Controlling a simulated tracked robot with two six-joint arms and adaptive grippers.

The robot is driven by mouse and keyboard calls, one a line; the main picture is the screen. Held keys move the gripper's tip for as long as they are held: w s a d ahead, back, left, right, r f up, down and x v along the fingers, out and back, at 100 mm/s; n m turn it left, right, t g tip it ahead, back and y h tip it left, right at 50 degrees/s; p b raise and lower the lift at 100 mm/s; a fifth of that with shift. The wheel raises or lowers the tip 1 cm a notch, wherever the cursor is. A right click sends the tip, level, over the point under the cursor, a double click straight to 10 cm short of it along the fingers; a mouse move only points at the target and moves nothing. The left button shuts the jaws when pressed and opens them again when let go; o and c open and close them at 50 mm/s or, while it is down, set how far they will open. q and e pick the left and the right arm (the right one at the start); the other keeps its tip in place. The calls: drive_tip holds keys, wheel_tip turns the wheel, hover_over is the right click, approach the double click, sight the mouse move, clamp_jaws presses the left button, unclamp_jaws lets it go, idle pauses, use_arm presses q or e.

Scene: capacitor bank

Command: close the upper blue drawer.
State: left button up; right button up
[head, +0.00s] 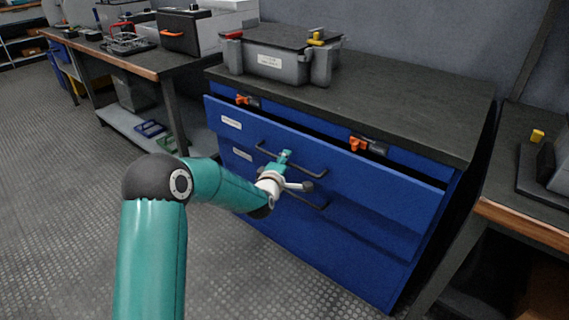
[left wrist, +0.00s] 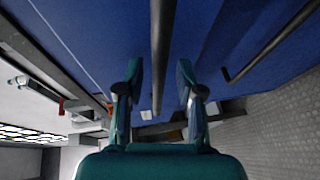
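The blue cabinet's upper drawer (head: 375,190) stands partly out, with a dark gap behind its top edge. Its black bar handle (head: 308,169) runs along the front. My left gripper (head: 292,171) is at this handle, reaching in from the left. In the left wrist view my left gripper (left wrist: 160,82) has its two fingers spread apart. A dark bar (left wrist: 162,45) runs through the gap between them, with blue drawer front beyond. I cannot tell whether a finger touches the bar. My right gripper is in neither view.
A lower blue drawer (head: 375,232) sits beneath with its own handle. Orange latches (head: 365,145) show behind the upper drawer's top edge. A grey case (head: 275,62) stands on the dark cabinet top (head: 410,105). Benches stand on both sides; the floor (head: 70,200) at left is clear.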

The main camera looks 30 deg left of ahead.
use_arm(q)
drive_tip(key=shift+w, duration=0.1)
clamp_jaws()
idle(0.3)
